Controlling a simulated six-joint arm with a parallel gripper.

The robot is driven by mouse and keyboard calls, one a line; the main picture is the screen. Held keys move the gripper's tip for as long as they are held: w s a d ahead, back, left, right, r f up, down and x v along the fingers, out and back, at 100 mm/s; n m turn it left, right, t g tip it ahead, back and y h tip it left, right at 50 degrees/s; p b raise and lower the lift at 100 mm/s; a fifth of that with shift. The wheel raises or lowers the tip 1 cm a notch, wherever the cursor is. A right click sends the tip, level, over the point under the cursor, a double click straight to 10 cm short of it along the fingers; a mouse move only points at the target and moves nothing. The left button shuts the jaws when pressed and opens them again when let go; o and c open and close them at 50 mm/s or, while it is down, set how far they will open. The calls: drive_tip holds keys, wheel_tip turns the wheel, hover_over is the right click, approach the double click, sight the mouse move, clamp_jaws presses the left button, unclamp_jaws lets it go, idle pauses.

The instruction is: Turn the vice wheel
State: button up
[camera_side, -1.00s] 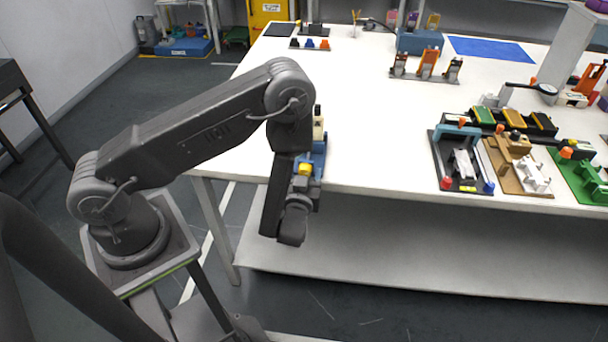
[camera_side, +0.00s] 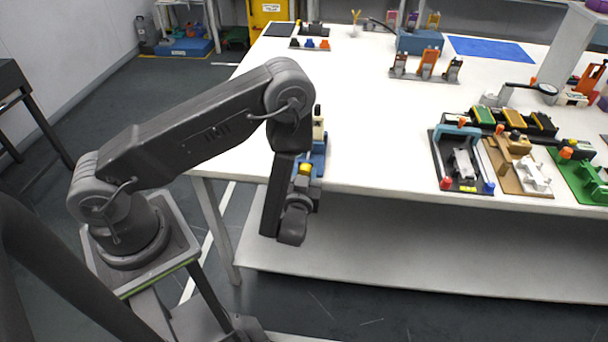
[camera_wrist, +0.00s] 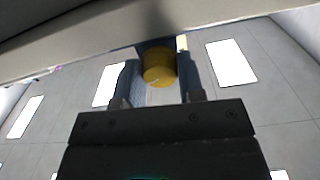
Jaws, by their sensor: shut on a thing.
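The vice wheel is a round yellow knob (camera_wrist: 158,72) in the middle of the wrist view, with a small light mark on its face. In the side view the yellow wheel (camera_side: 305,169) shows partly at the table's front left edge. The vice (camera_side: 319,161) is blue, with a cream part on top, and is largely hidden behind my arm. My gripper (camera_wrist: 160,74) has one finger on each side of the wheel and is shut on it. In the side view my wrist hides the fingers.
The white table (camera_side: 360,150) is clear right of the vice. Fixtures, including a black one with a blue clamp (camera_side: 457,132), a tan one (camera_side: 515,165) and a green one (camera_side: 585,180), stand at the right. Orange toggle clamps (camera_side: 428,64) stand farther back.

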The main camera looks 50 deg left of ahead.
drive_tip(key=o, duration=0.9)
drive_tip(key=shift+d, duration=0.1)
drive_tip(key=v, duration=1.3)
drive_tip(key=shift+s+d, duration=0.2)
drive_tip(key=shift+s, duration=0.15)
